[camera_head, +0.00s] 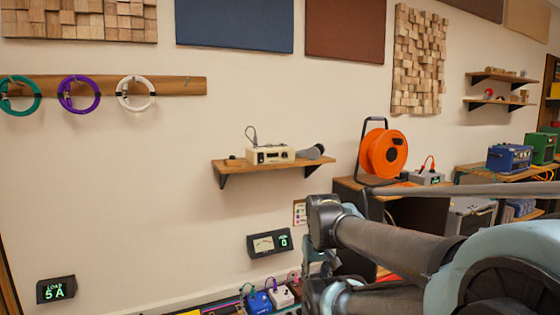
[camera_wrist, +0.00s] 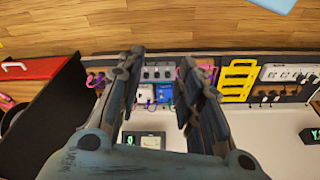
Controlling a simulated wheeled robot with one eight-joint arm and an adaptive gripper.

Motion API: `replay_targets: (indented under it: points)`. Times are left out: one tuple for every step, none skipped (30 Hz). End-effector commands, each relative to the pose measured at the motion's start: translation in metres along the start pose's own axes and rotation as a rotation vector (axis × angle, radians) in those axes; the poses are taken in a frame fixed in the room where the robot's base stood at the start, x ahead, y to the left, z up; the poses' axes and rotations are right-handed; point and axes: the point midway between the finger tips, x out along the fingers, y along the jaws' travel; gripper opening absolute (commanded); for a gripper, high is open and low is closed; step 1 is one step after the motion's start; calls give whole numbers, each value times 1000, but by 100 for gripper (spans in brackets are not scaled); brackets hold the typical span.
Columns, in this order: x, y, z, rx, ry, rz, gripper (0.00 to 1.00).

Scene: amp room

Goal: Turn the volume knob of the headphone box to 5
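No box carries a readable headphone label, so I cannot tell for certain which one is the headphone box. Small boxes sit on the low bench: a blue box (camera_head: 258,301) and a white box (camera_head: 281,296). In the wrist view the white box (camera_wrist: 145,94) and the blue box (camera_wrist: 165,91) lie beside a grey box with several knobs (camera_wrist: 157,72). No knob setting is readable. My gripper (camera_wrist: 159,58) is open, its two fingers apart on either side of these boxes in the picture.
A meter with a green 0 (camera_head: 270,243) is on the wall above the bench. A sign reading 5 A (camera_head: 56,289) is at lower left. A cream device (camera_head: 270,154) stands on a wall shelf. A yellow rack (camera_wrist: 238,80) and a red object (camera_wrist: 28,69) flank the boxes.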

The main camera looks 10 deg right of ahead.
Motion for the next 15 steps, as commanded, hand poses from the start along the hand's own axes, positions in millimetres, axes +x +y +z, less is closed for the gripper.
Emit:
replay_targets:
  points:
    - [0,0,0,0,0,0,33]
    - [0,0,0,0,0,0,33]
    - [0,0,0,0,0,0,33]
    - [0,0,0,0,0,0,33]
    - [0,0,0,0,0,0,33]
    - [0,0,0,0,0,0,38]
    - [0,0,0,-1,0,-1,40]
    - [-3,-1,3,-2,8,-3,40]
    - [-6,-2,5,-6,16,-9,40]
    - [-7,-4,3,-11,21,-18,40]
    - [-8,-6,0,-19,27,-29,40]
    - [-10,-10,-7,-33,39,-50,40]
    - [-12,-14,-14,-47,49,-69,40]
    - [-13,-18,-21,-62,63,-92,40]
    - [-17,-24,-33,-86,88,-125,40]
